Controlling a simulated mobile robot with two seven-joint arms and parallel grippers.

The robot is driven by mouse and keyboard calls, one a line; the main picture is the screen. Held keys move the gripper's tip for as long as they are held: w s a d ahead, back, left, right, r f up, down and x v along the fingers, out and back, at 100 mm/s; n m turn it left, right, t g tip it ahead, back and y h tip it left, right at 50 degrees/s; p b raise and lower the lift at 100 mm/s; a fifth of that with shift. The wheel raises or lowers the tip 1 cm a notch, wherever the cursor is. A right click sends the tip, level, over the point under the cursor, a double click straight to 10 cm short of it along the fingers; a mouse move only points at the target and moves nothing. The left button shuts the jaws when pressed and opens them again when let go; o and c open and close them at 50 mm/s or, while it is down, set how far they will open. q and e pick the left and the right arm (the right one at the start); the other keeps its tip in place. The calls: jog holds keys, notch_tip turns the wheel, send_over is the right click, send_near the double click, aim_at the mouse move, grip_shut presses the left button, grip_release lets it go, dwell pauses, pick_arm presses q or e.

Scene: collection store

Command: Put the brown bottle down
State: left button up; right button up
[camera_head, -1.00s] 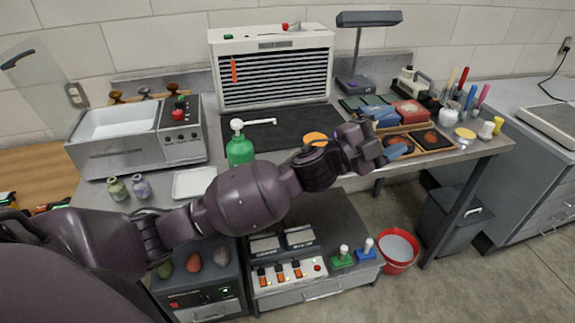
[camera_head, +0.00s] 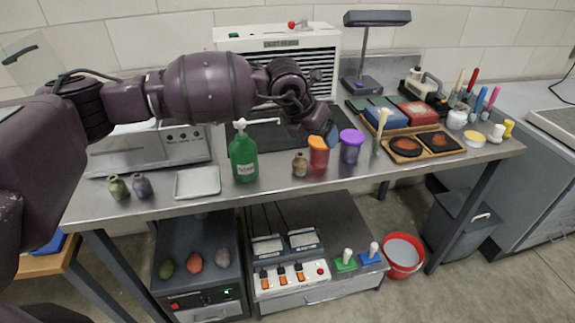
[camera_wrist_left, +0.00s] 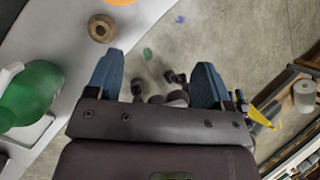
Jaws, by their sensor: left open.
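The small brown bottle (camera_head: 300,165) stands upright on the grey workbench (camera_head: 275,197), between the green pump bottle (camera_head: 243,158) and the orange-lidded jar (camera_head: 318,152). In the left wrist view the brown bottle (camera_wrist_left: 101,29) is seen from above, beyond the left fingertip and apart from it. My left gripper (camera_head: 328,136) hangs above the bench, a little above and to the right of the bottle, by the orange jar. In the left wrist view its blue fingers (camera_wrist_left: 160,73) are wide apart with nothing between them. My right gripper is not in view.
A purple-lidded jar (camera_head: 351,146) stands to the right of the orange jar. A white tray (camera_head: 198,182) and two small vases (camera_head: 130,188) are at the left. A brown tray (camera_head: 421,145) is at the right. A bare strip runs along the bench's front.

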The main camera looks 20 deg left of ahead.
aim_at(300, 155)
pick_arm(q)
jog(key=a+n+y, duration=0.3)
jog(key=a+y, duration=0.1)
jog(key=a, duration=0.1)
jog(key=shift+h, duration=0.3)
jog(key=b+x, duration=0.1)
jog(key=x, duration=1)
jog(key=shift+a+f, duration=0.1)
jog(key=shift+f, duration=0.3)
jog(key=c, duration=1.1)
jog(key=shift+r, duration=0.2)
